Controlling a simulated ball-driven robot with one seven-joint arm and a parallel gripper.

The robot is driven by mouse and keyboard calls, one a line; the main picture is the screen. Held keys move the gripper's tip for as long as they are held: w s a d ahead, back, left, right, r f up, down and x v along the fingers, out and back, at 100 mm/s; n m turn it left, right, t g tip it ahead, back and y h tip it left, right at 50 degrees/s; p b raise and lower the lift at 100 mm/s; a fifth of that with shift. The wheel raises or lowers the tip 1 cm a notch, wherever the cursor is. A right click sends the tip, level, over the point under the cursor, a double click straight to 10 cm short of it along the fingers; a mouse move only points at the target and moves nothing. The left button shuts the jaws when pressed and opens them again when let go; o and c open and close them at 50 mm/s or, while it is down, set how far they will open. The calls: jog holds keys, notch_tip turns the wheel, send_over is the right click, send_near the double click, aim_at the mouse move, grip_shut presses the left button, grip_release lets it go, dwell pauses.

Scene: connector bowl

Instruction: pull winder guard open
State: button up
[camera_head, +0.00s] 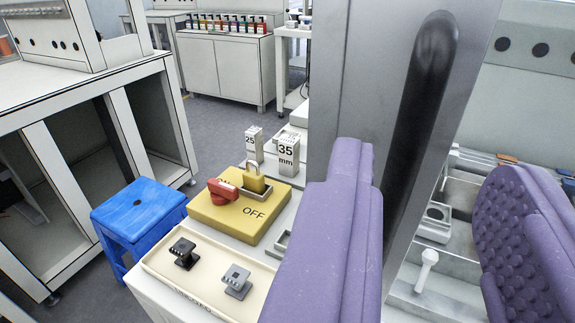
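A tall grey panel (345,85), which looks like the winder guard, stands upright just ahead. A long black bar handle (420,110) runs down its face, tilted slightly. My gripper (430,165) is open, with one purple padded finger at the left and one at the right. The lower part of the handle shows in the gap between the fingers. Clear space shows between the handle and the right finger; I cannot tell whether the left finger touches it. The left finger hides part of the panel's lower face.
Left of the panel, a bench holds a yellow OFF block (225,222) with a red switch and padlock, a cream tray (190,283) and marked gauge blocks (288,158). A blue stool (138,205) stands beside it. Grey floor lies behind.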

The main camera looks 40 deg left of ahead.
aim_at(419, 126)
jog(key=x, duration=0.7)
jog(key=shift+w+d+r+b, duration=0.1)
jog(key=shift+b, duration=0.3)
jog(key=shift+c, duration=0.4)
grip_shut()
